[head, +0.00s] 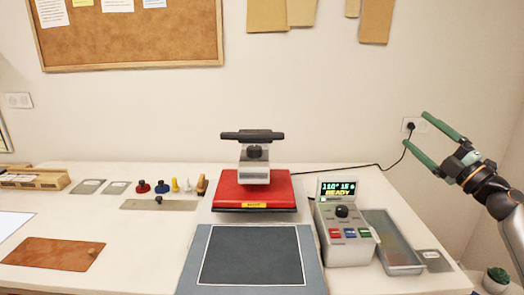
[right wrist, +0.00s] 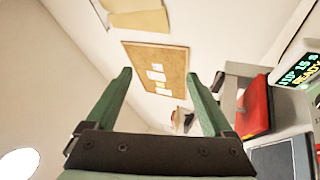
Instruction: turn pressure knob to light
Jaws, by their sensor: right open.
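A red heat press (head: 254,189) stands on the table, with a black handle bar (head: 252,135) on top. A dark round knob (head: 254,153) sits on the front of its grey head. To its right, a grey control box (head: 347,247) has a black knob (head: 342,211) and coloured buttons. Its lit display (head: 338,188) reads 110°, 15 and READY. I cannot read which setting either knob marks. My right gripper (head: 414,130) is open and empty, raised near the wall, right of and above the control box. In the right wrist view the press (right wrist: 255,107) lies right of the fingers.
A grey tray (head: 391,240) stands right of the control box. A black cable runs from the press to a wall socket (head: 413,124). Small stamps, metal plates and a leather piece (head: 52,253) lie on the left of the table (head: 135,238).

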